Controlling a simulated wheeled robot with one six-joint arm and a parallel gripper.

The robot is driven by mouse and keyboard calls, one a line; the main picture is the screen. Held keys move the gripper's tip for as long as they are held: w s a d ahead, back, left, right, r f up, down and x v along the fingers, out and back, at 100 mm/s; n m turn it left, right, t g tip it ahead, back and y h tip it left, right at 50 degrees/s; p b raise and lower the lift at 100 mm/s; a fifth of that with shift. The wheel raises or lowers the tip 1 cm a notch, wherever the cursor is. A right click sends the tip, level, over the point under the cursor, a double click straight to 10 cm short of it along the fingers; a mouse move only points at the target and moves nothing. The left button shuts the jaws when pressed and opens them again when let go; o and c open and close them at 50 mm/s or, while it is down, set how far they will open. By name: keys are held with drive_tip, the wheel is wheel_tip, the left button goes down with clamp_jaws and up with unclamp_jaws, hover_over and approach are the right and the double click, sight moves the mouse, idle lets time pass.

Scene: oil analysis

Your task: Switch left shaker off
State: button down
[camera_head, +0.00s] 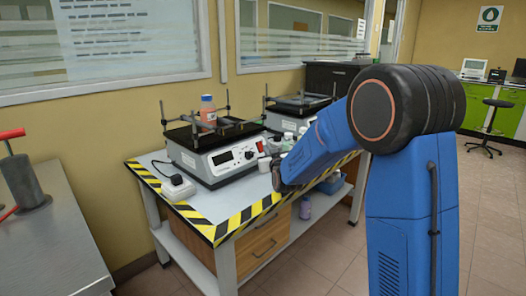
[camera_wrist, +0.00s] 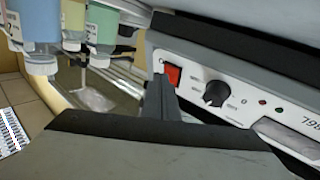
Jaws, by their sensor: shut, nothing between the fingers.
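The left shaker (camera_head: 216,155) stands on the table with a bottle of orange liquid (camera_head: 208,111) on its platform. In the wrist view its front panel (camera_wrist: 240,103) shows a red switch (camera_wrist: 172,76), a black knob (camera_wrist: 215,93), small lights and part of a display. My gripper (camera_wrist: 168,88) is shut and empty, its tip right at the red switch. Whether it touches the switch, and which way the switch is set, I cannot tell. In the head view my arm reaches to the right of the shaker, and the gripper's tip is hard to make out there.
A second shaker (camera_head: 292,112) stands behind to the right, partly hidden by my arm. Several small bottles (camera_wrist: 72,25) are close by at the upper left of the wrist view. A white power socket (camera_head: 179,187) lies on the table (camera_head: 194,205), which has a striped edge.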

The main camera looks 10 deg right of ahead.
drive_tip(key=shift+s+d+r, duration=0.25)
drive_tip(key=shift+s+r, duration=0.1)
drive_tip(key=shift+s, duration=0.05)
drive_tip(key=shift+d, duration=0.1)
drive_tip(key=s+d+r, duration=0.2)
drive_tip(key=s, duration=0.1)
drive_tip(key=shift+s+d+r, duration=0.1)
drive_tip(key=shift+s+r, duration=0.05)
drive_tip(key=shift+r, duration=0.25)
idle(0.3)
drive_tip(key=s+d+f+g, duration=0.2)
drive_tip(key=s+f+g, duration=0.1)
drive_tip(key=s, duration=1.5)
drive_tip(key=s+d+f+m+g, duration=0.1)
drive_tip(key=s+g, duration=0.4)
drive_tip(key=s, duration=1.3)
drive_tip(key=s+d+f+m+g+h, duration=0.1)
drive_tip(key=s+d+f+g, duration=0.2)
drive_tip(key=s, duration=1.5)
wheel_tip(320, 180, down, 3)
drive_tip(key=shift+d+r+g, duration=0.15)
drive_tip(key=shift+d+g, duration=0.1)
drive_tip(key=shift+g, duration=0.85)
drive_tip(key=shift+s, duration=0.1)
